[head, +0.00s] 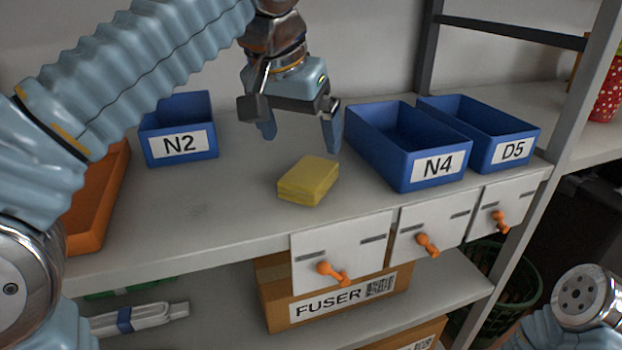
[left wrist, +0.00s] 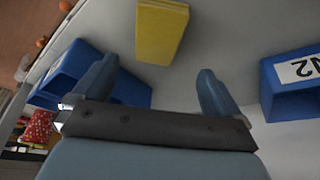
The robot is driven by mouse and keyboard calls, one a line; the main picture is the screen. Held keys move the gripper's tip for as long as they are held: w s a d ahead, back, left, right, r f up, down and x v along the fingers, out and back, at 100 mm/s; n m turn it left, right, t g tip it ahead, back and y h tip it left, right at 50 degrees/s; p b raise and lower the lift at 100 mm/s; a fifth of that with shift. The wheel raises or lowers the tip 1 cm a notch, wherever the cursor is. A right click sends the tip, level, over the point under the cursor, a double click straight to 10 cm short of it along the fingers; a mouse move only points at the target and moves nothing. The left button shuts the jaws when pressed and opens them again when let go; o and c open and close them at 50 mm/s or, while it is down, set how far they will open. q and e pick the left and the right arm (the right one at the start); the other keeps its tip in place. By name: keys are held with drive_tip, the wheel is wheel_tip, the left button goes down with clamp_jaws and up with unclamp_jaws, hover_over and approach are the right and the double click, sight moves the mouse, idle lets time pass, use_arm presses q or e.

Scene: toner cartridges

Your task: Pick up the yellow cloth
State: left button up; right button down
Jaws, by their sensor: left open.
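The yellow cloth (head: 308,181), a folded, thick pad, lies on the grey shelf between the blue bins, near the front edge. It also shows at the top of the left wrist view (left wrist: 161,32). My left gripper (head: 298,138) is open and empty, above and behind the cloth, with its fingers pointing down. In the left wrist view its two fingers (left wrist: 155,88) are spread wide, and the cloth lies beyond their tips, apart from them. My right gripper is not in view; only a part of my right arm shows at the lower right.
Blue bins N4 (head: 436,168) and D5 (head: 512,152) stand right of the cloth, and blue bin N2 (head: 180,146) stands left. An orange tray (head: 93,205) is at the far left. White cards with orange knobs (head: 331,271) hang along the front edge. A FUSER box (head: 276,290) sits below.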

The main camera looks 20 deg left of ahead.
sight(309, 172)
use_arm(q)
drive_tip(key=shift+x, duration=1.2)
drive_tip(key=f, duration=0.1)
drive_tip(key=f+b, duration=0.1)
drive_tip(key=f, duration=0.2)
drive_tip(key=shift+w+d+f, duration=0.2)
drive_tip(key=shift+d+f, duration=0.05)
drive_tip(key=shift+d, duration=0.1)
drive_tip(key=shift+w+f, duration=0.25)
drive_tip(key=shift+f, duration=0.2)
drive_tip(key=shift+f+b, duration=0.1)
drive_tip(key=shift+b, duration=0.2)
